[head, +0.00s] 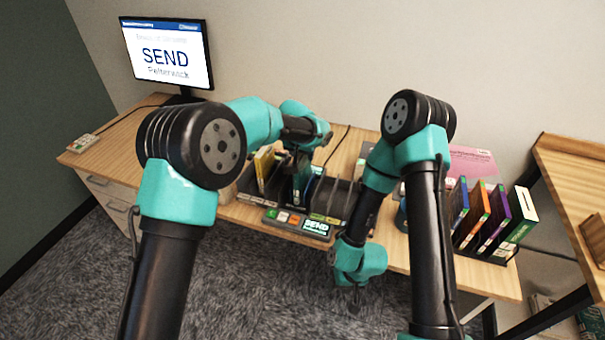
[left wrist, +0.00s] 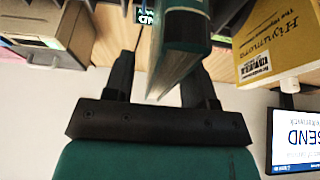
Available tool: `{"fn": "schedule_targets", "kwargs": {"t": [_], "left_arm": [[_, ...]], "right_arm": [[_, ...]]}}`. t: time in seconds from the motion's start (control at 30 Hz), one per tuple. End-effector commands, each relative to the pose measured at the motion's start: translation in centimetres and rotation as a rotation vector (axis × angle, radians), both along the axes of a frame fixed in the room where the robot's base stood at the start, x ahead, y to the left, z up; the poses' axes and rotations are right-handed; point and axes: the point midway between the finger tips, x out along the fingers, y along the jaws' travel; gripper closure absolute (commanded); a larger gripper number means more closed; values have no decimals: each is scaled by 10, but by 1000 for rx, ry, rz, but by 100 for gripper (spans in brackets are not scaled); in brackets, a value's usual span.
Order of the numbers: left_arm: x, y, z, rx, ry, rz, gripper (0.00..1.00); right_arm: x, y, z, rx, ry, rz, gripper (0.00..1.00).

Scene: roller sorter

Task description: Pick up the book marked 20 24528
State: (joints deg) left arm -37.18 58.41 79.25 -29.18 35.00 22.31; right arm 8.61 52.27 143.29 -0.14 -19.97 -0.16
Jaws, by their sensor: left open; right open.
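I cannot read the number 20 24528 on any book. In the left wrist view, which is upside down, a dark green book (left wrist: 182,32) stands between the spread fingers of my left gripper (left wrist: 162,62). The fingers do not visibly press on it. A yellow book (left wrist: 272,35) with a small white label stands beside it; the label is too small to read. In the head view my left gripper (head: 301,168) is over the book rack on the desk, partly hidden by its own arm. My right gripper (head: 355,300) hangs open and empty in front of the desk edge.
A sorter panel with a SEND display (head: 316,227) is at the desk's front edge. A monitor (head: 167,52) stands at the back left. A second rack holds several books (head: 497,218) at the right. A wooden shelf (head: 570,165) is at the far right.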

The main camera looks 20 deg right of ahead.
Motion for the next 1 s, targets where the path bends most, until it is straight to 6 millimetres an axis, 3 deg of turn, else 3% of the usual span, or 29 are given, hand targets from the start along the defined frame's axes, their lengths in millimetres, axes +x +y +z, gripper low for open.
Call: {"fn": "schedule_targets", "kwargs": {"t": [0.17,1.0], "left_arm": [[5,-4,-14,-1,0,0,49],[5,-4,-16,0,-1,-1,49]], "right_arm": [[0,0,0,0,0,0,57],[0,0,0,0,0,0,57]]}}
